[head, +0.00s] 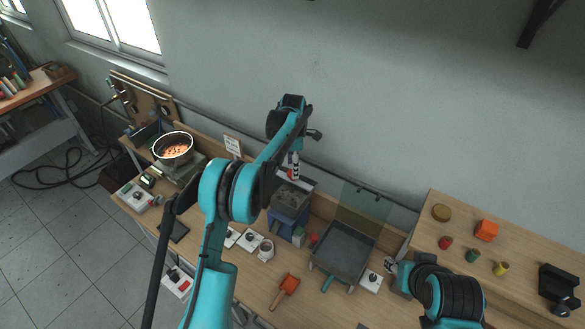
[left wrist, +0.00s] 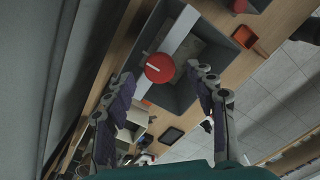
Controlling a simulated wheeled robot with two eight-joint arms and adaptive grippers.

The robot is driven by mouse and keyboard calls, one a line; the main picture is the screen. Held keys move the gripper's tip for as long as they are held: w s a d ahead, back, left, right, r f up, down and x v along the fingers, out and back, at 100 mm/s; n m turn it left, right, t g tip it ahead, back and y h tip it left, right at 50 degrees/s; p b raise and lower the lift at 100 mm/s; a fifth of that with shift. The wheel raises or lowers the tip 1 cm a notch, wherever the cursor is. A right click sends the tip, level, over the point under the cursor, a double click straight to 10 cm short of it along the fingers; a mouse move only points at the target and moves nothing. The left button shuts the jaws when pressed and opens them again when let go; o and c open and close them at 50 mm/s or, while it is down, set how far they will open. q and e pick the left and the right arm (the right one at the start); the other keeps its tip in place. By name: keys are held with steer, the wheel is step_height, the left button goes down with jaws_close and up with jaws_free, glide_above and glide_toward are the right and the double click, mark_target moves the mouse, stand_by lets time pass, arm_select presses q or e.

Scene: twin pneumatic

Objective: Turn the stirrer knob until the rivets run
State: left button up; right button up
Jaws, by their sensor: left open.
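A round red knob (left wrist: 160,67) with a white line across it shows in the left wrist view, over a grey box (left wrist: 178,96). My left gripper (left wrist: 162,76) is open, with one dark-padded finger on each side of the knob in the picture. I see no clear contact, and the gap in depth cannot be told. In the head view my left gripper (head: 294,164) points down over the blue-and-grey unit (head: 287,213), largely behind my arm. Copper-coloured rivets (head: 174,151) lie in a round bowl (head: 159,141) at the left. My right gripper (head: 392,267) is small, its jaws unclear.
A grey tray (head: 343,251) with a clear panel (head: 364,206) stands right of the unit. A raised shelf at the right holds an orange block (head: 486,230) and several small items. The wall is close behind.

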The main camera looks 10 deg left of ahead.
arm_select(q)
step_height(320, 180, down, 2)
steer(key=shift+w, duration=0.1)
steer(key=shift+f, duration=0.2)
steer(key=shift+c, duration=0.4)
steer(key=c, duration=1.1)
